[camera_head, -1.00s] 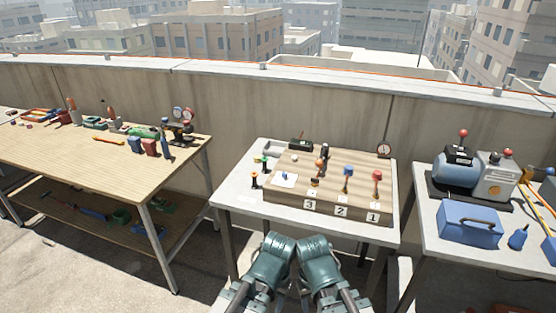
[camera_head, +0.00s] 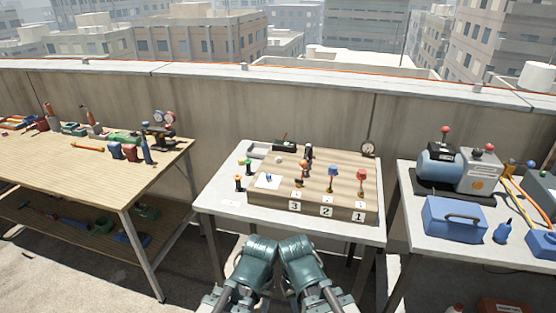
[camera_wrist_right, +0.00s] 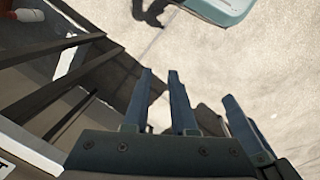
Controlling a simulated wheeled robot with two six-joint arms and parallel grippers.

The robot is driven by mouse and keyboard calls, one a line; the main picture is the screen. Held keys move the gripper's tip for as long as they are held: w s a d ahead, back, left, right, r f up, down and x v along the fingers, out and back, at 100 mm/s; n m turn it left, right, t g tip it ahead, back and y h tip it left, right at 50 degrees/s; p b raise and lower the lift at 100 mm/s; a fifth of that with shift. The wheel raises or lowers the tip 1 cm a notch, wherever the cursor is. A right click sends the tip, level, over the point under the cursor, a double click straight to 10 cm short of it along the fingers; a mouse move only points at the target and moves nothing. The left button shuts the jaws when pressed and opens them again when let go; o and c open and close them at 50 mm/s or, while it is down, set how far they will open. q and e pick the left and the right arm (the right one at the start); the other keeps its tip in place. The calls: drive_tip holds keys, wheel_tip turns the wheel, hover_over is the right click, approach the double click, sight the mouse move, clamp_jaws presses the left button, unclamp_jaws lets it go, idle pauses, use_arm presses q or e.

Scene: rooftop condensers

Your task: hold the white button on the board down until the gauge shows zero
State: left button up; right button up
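The wooden board (camera_head: 343,160) lies on a grey table ahead of me. A small white knob (camera_head: 279,160), which looks like the white button, stands on its back left part. A round dial gauge (camera_head: 368,148) stands at the board's back right corner; its reading is too small to make out. My left gripper (camera_head: 262,243) and right gripper (camera_head: 294,243) are side by side in front of the table's near edge, away from the board. The right wrist view shows the right gripper's fingers (camera_wrist_right: 160,85) apart with nothing between them. The left gripper's opening cannot be made out.
The board also bears orange, blue and red-topped levers (camera_head: 361,176) behind number tags, a dark upright part (camera_head: 308,152) and a white plate (camera_head: 267,181). A workbench (camera_head: 70,165) stands left. A table with a blue toolbox (camera_head: 455,219) stands right.

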clamp_jaws()
idle(1.4)
